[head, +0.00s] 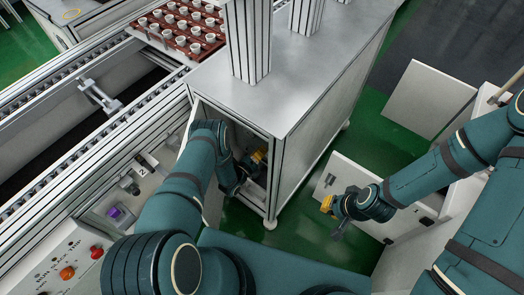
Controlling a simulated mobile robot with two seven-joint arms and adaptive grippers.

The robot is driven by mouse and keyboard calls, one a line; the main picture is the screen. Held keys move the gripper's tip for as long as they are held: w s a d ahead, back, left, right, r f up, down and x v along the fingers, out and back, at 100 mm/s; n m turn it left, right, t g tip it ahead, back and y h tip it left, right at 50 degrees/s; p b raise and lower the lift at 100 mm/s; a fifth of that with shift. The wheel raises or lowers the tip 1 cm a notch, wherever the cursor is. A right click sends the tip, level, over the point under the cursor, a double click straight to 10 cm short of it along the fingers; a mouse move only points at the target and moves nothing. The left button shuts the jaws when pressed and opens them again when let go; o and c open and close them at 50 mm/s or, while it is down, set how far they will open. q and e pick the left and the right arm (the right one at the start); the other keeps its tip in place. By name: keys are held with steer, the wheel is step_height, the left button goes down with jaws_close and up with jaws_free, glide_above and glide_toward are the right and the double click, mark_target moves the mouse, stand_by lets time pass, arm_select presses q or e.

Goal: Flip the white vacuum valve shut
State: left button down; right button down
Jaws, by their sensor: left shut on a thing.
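I cannot make out the white vacuum valve in the head view. My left arm reaches into the open cabinet (268,196) under the metal top. My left gripper (242,176) is inside the cabinet opening, dark with a yellow part near it. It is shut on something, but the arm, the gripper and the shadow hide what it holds. My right gripper (338,230) hangs empty over the green floor, to the right of the cabinet. Its fingers are too small to show whether they are open.
A conveyor (60,170) runs along the left, with a brown tray of white cups (183,28) at its far end. A control panel with red buttons (67,272) is at the lower left. Green floor (300,232) is clear between.

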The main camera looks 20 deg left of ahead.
arm_select(q)
steer(key=n, duration=0.1)
steer(key=f+n, duration=0.1)
steer(key=n, duration=0.3)
steer(key=shift+w+a+f, duration=0.1)
steer(key=shift+a+f, duration=0.05)
steer(key=shift+f, duration=0.25)
steer(key=shift+n, duration=0.3)
steer(key=c, duration=1)
jaws_free()
steer(key=shift+o, duration=0.2)
steer(key=shift+r, duration=0.1)
step_height(320, 180, up, 10)
steer(key=shift+f, duration=0.1)
steer(key=shift+o, duration=0.3)
